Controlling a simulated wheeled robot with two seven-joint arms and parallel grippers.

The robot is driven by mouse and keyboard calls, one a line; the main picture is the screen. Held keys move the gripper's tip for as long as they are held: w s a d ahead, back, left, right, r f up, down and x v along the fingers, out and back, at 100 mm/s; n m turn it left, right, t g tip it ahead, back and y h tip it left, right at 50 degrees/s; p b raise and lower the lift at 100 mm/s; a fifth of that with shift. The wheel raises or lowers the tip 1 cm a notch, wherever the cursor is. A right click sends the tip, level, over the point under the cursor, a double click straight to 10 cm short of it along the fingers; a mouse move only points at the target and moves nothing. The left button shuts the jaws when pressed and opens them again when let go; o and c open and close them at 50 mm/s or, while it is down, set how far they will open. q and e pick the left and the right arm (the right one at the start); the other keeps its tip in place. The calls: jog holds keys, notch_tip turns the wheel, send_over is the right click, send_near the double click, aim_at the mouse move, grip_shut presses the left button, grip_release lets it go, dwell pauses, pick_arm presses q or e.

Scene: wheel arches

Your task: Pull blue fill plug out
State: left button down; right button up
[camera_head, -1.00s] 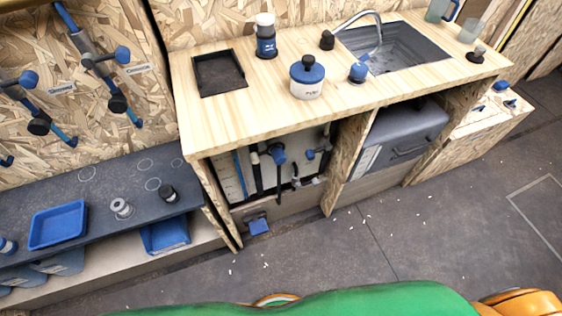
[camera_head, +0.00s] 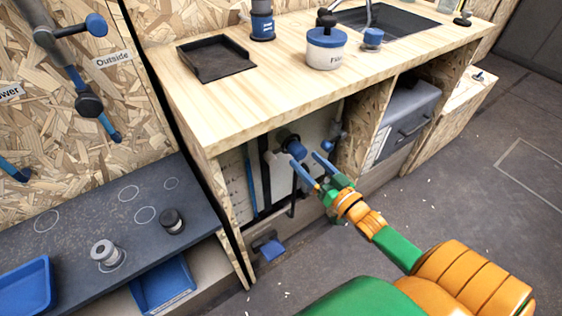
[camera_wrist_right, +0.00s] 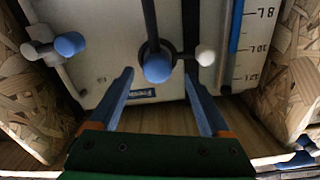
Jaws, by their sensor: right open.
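A blue round knob (camera_head: 295,149), which looks like the fill plug, sits on a dark fitting on the white tank (camera_head: 285,182) inside the open cabinet under the counter. My right gripper (camera_head: 309,166) is open, its two blue fingers reaching into the cabinet just short of this knob. In the right wrist view the knob (camera_wrist_right: 157,68) shows between and beyond the fingertips, with no finger seen touching it. My left gripper is not in view.
Another blue-ended fitting (camera_head: 335,131) sits to the right on the tank; it also shows in the wrist view (camera_wrist_right: 70,44). Wooden cabinet walls (camera_head: 366,122) bound the opening, the countertop (camera_head: 270,85) is above. A dark hose (camera_head: 265,170) runs down the tank front.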

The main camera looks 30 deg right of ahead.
aim_at(302, 156)
jog(key=w, duration=0.4)
jog(key=shift+w+b, duration=0.2)
jog(key=shift+b, duration=0.15)
jog(key=shift+f, duration=0.1)
grip_shut()
